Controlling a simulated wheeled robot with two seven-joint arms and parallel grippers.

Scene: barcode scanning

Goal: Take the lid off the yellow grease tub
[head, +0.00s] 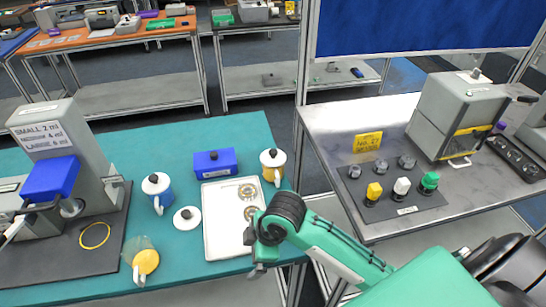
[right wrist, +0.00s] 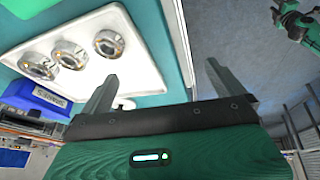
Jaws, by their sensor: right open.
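The yellow tub (head: 274,174) stands upright near the back right corner of the teal mat, with a white, black-knobbed lid (head: 272,158) on top. My right gripper (head: 258,269) is open and empty at the mat's right front, beside the white tray and well in front of the tub. Its two spread fingers show in the right wrist view (right wrist: 160,85) with nothing between them. The yellow tub is not clearly seen there. A small green arm part with a dark end (right wrist: 284,18) shows at that view's upper right; its jaws are too small to read.
The white tray (head: 221,242) holds round metal parts. A blue box (head: 215,163) stands behind it. A grey machine (head: 62,150) stands far left; a metal table (head: 345,122) is right.

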